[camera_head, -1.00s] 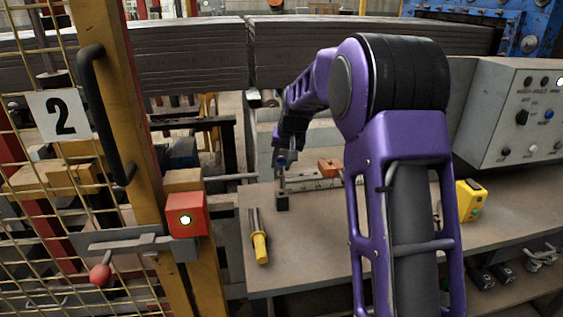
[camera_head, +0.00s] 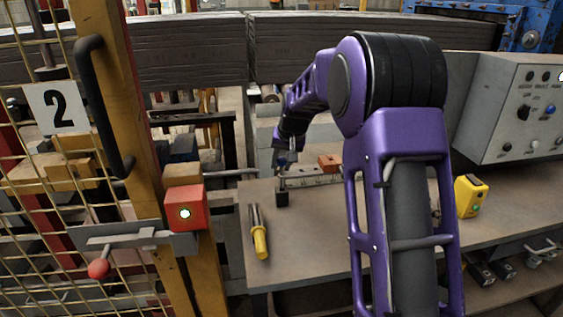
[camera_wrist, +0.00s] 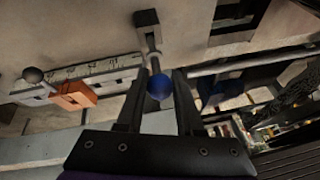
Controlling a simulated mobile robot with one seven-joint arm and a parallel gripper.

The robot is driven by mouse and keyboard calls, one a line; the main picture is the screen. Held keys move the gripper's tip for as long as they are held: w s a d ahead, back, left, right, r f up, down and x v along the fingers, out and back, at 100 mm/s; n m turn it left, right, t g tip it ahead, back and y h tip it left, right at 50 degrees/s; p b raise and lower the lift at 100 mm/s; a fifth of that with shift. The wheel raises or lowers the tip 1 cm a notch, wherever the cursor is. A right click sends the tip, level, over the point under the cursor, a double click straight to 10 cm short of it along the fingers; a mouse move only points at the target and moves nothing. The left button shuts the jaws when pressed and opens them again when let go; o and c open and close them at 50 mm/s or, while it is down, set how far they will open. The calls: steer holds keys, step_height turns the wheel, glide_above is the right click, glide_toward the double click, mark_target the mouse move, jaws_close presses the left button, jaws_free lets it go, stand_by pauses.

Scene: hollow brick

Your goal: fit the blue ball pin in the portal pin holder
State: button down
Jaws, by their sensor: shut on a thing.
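The blue ball pin (camera_wrist: 159,87) has a round blue head between the two fingers of my gripper (camera_wrist: 160,77) in the wrist view. A thin grey shaft runs from it toward a small dark block (camera_wrist: 147,18), which may be the portal pin holder. In the head view the same dark block (camera_head: 282,198) stands on the bench, with the thin shaft upright above it and my gripper (camera_head: 287,158) over that. My gripper is shut on the pin. I cannot tell whether the shaft's lower end is inside the block or just above it.
An orange block (camera_head: 329,162) sits by a marked metal rail (camera_head: 312,180) behind. A yellow-handled tool (camera_head: 259,238) lies at the bench's left front. A yellow box (camera_head: 470,196) and grey control cabinet (camera_head: 520,110) stand right. A mesh gate (camera_head: 80,215) is at left.

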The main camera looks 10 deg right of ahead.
mark_target(282, 170)
steer(key=shift+f, duration=1.95)
stand_by(0.4)
steer(key=shift+c, duration=2.3)
jaws_free()
steer(key=shift+r, duration=0.15)
steer(key=p+v, duration=0.2)
steer(key=v, duration=1.5)
steer(key=shift+s, duration=0.1)
